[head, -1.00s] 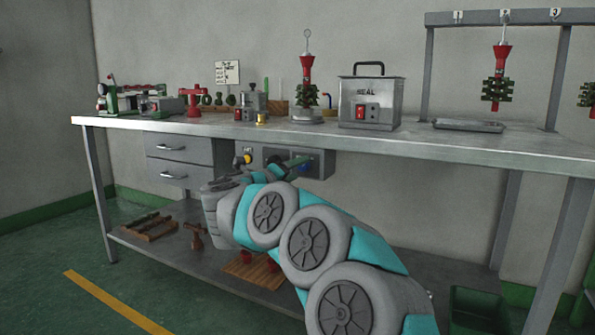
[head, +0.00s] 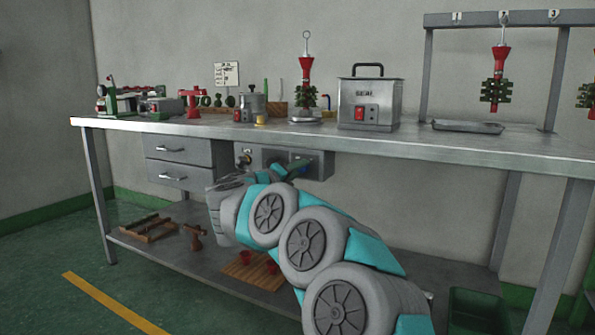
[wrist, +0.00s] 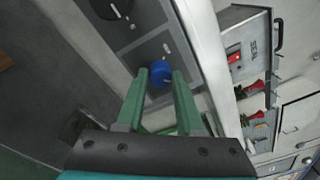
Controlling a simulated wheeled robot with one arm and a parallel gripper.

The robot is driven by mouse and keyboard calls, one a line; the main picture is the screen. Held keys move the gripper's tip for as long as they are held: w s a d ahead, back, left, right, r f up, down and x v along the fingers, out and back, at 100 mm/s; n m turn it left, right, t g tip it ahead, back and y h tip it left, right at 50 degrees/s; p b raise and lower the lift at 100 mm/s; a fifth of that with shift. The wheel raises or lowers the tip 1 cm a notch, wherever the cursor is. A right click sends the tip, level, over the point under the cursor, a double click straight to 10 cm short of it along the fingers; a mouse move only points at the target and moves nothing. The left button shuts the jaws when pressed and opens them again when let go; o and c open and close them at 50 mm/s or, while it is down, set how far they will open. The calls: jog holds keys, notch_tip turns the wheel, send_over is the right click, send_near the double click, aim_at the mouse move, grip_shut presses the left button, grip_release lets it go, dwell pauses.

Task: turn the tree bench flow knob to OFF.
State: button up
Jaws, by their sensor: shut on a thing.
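A blue knob (wrist: 161,72) sits on a grey panel (wrist: 133,45) in the wrist view, with a pale mark on the panel above it. My gripper (wrist: 160,76) has its two green fingers on either side of the blue knob, shut on it. I cannot read any OFF label or tell the knob's setting.
The bench top (head: 420,143) edge runs just above my gripper. Drawers (head: 180,162) are left of the panel. A lower shelf (head: 170,255) lies below.

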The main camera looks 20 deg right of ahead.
jog(key=shift+r+n+p, duration=0.1)
jog(key=shift+n+p, duration=0.3)
jog(key=shift+p, duration=0.1)
grip_shut()
jog(key=n+t+p, duration=0.1)
jog(key=n+p, duration=0.7)
jog(key=n, duration=0.1)
jog(key=n+p, duration=0.9)
jog(key=shift+s+d+f+t, duration=0.1)
jog(key=shift+f+t, duration=0.1)
jog(key=shift+t, duration=0.2)
jog(key=o, duration=1)
grip_release()
